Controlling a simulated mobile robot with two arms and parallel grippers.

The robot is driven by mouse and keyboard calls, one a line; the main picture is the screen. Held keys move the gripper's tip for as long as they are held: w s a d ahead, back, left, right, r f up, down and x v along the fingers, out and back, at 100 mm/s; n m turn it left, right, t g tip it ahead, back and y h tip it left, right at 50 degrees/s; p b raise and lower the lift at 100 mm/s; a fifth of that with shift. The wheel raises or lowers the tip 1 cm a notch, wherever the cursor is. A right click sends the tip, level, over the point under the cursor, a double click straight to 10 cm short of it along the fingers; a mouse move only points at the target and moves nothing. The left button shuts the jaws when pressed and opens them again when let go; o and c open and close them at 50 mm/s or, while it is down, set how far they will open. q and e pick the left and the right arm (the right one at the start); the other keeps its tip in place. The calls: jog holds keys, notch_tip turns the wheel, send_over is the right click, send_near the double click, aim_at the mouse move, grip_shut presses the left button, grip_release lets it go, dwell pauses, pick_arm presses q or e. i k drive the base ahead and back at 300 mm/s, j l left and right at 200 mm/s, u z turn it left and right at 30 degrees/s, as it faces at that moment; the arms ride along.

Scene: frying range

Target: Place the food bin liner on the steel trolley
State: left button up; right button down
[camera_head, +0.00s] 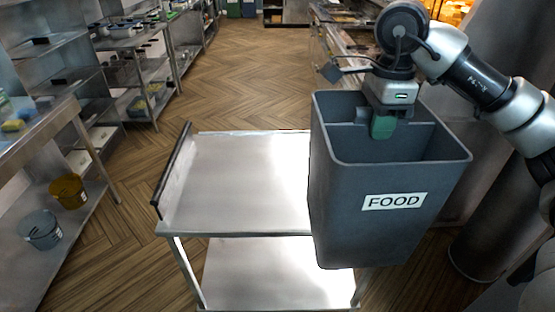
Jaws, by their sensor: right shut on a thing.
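The food bin liner (380,215) is a tall dark grey, open-topped bin with a white FOOD label, upright at the right of the view. My right gripper (383,125) is shut on it at its far rim, and the fingertips are partly hidden. The steel trolley (235,180) stands in the middle, with a bare upper shelf and a lower shelf. The liner overlaps the right part of the trolley in the view; I cannot tell whether it touches the top. My left gripper is not in view.
A steel shelf unit (40,120) at left holds a yellow bucket (68,190) and a grey bucket (40,230). A dark handle (172,170) runs along the trolley's left side. A grey cylinder (495,230) stands at right. Wooden floor behind the trolley is clear.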

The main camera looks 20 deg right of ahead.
aim_at(294, 166)
jog(key=i+l, duration=0.25)
jog(key=i, duration=0.25)
jog(key=i+l, duration=0.2)
jog(key=i, duration=0.35)
